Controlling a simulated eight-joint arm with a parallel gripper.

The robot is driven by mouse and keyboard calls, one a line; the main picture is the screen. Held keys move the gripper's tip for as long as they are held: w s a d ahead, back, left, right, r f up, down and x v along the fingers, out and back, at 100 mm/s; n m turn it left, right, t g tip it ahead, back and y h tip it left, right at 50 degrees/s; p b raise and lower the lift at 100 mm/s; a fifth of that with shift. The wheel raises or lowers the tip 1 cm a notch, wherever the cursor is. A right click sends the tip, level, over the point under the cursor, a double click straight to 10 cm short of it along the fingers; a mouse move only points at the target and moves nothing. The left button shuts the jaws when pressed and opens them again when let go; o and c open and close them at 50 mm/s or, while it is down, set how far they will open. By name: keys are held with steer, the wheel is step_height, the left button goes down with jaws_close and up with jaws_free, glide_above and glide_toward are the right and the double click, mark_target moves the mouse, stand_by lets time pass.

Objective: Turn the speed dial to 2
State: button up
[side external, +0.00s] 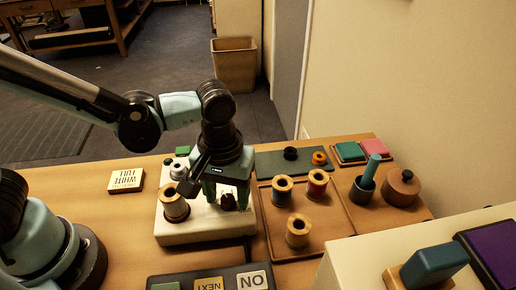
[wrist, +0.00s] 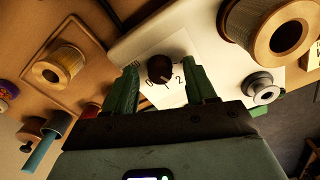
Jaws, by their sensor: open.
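The speed dial (wrist: 160,67) is a small dark round knob on a cream panel (wrist: 135,45). The figures 0, 1 and 2 are printed along its near side in the wrist view. A faint pale mark on the knob seems to point near the 1, but it is small and dim. My gripper (wrist: 159,72) is open, with one green finger on each side of the dial and a visible gap to it. In the side view my gripper (side external: 226,193) points down over the panel (side external: 200,229), and the dial (side external: 229,202) shows dark between the fingers.
A large spool (side external: 174,206) stands on the panel left of my gripper, with a small metal piece (side external: 178,171) behind it. A brown tray (side external: 270,225) with several spools is close on the right. Labelled keys (side external: 209,284) lie in front.

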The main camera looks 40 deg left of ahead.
mark_target(227, 198)
step_height(227, 198, up, 12)
stand_by(0.8)
steer(key=a+f+m+t, duration=0.2)
steer(key=a+t, duration=0.1)
steer(key=a, duration=0.5)
steer(key=w+a+f+m+t, duration=0.1)
steer(key=a+t, duration=0.3)
steer(key=a, duration=0.5)
steer(key=shift+w+f+m, duration=0.15)
steer(key=shift+f+m, duration=0.25)
steer(key=shift+m, duration=0.4)
